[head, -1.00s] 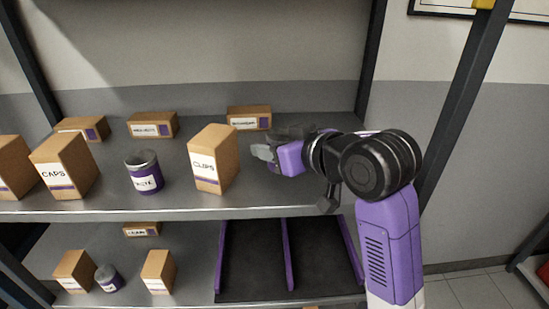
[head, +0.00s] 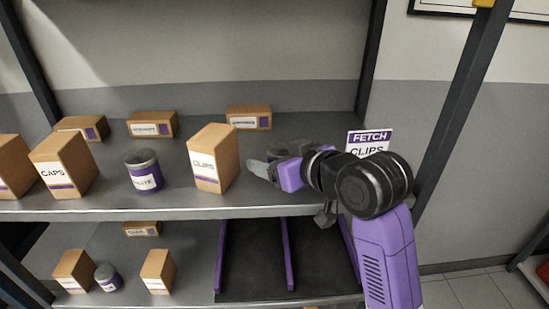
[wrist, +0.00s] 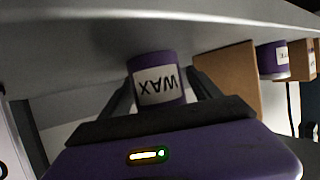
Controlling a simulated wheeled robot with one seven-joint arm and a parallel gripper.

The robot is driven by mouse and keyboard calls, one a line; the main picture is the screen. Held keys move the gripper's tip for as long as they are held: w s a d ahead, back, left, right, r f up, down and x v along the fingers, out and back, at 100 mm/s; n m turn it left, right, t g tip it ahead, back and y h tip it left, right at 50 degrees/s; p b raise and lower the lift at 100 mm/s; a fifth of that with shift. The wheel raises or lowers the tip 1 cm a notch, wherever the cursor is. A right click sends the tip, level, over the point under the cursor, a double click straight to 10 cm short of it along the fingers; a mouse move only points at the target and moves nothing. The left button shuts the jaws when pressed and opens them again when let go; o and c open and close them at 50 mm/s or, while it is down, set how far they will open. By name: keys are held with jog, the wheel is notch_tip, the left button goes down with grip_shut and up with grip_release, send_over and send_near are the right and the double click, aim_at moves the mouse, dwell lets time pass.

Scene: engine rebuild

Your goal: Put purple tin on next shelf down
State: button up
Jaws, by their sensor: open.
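A purple tin (wrist: 158,82) labelled WAX appears inverted in the wrist view, centred between my open fingers. No closed grip on it shows. In the head view my gripper (head: 262,165) is over the upper shelf (head: 110,205), right of the CLIPS box (head: 213,160), and seems to hide this tin. Another purple tin (head: 143,172) with a grey lid stands left of the CLIPS box. The lower shelf (head: 190,245) holds a smaller-looking purple tin (head: 107,278) at the left.
A CAPS box (head: 64,165) and several small boxes stand on the upper shelf. A FETCH CLIPS sign (head: 370,141) is behind my wrist. Below, a dark mat with purple dividers (head: 286,255) looks empty. A dark rack post (head: 458,110) stands at the right.

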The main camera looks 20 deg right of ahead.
jog(key=shift+s+r, duration=0.2)
jog(key=shift+r, duration=0.05)
jog(key=p+v, duration=0.1)
jog(key=v, duration=0.8)
jog(key=shift+s+d+r, duration=0.1)
jog(key=shift+d+r, duration=0.05)
jog(key=shift+r, duration=0.15)
jog(key=p+v, duration=0.1)
jog(key=p, duration=0.1)
jog(key=shift+s+p, duration=0.35)
jog(key=shift+s+d, duration=0.1)
jog(key=shift+s, duration=0.15)
